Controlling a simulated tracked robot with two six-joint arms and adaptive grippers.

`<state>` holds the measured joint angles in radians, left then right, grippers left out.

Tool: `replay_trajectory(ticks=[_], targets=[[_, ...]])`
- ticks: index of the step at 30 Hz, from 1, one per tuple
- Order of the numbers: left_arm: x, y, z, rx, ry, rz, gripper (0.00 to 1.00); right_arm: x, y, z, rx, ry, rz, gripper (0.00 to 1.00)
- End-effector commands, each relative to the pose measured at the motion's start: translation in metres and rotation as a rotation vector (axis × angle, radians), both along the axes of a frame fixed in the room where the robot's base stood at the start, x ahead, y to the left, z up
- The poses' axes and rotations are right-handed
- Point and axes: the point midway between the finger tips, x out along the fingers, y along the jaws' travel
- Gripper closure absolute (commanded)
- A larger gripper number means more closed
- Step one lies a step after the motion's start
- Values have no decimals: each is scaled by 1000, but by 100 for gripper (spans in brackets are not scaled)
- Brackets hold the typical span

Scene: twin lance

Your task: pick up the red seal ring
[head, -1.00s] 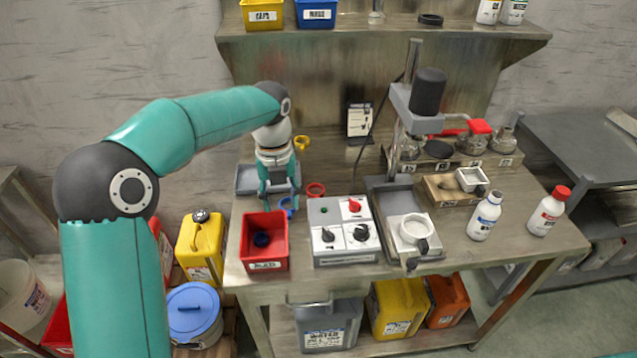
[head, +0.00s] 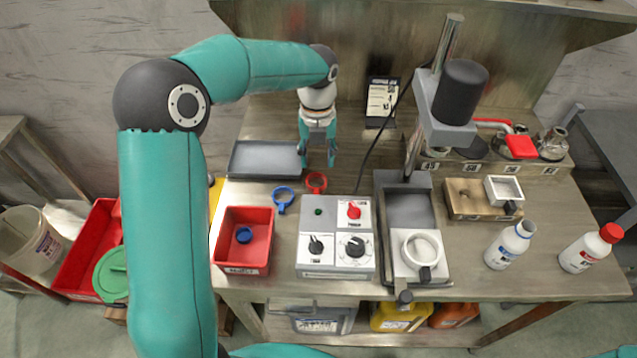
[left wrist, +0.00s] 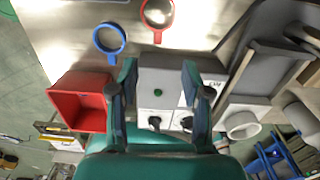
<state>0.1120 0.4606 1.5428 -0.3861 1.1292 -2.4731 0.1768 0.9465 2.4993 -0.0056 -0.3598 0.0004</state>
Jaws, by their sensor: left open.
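The red seal ring (head: 316,190) lies flat on the bench, behind the grey control box and right of the blue ring (head: 283,207). In the left wrist view the red ring (left wrist: 157,28) is at the top edge, partly cut off, with the blue ring (left wrist: 109,53) left of it. My left gripper (head: 318,161) points down with its fingers apart and nothing between them. In the head view it shows just above and behind the red ring; its exact height is unclear. My right gripper is not in view.
A red bin (head: 262,240) holding a blue ring stands left of the control box (head: 324,268). A grey tray (head: 265,158) lies left of the gripper. A press with a post (head: 452,40) stands right. Two bottles (head: 510,247) (head: 590,250) stand farther right.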

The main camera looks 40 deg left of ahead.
Motion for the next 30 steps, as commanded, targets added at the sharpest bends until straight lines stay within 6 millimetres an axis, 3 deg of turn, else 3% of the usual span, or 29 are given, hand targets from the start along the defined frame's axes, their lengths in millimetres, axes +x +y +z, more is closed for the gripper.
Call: replay_trajectory(ticks=[6,16,24,30], targets=[[0,-1,-43,0,3,-4,52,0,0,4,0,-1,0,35],[1,-2,-67,1,1,-7,52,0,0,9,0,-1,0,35],[-1,-3,-104,0,2,-9,52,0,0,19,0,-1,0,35],[0,-3,-112,0,-1,-9,52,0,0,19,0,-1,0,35]])
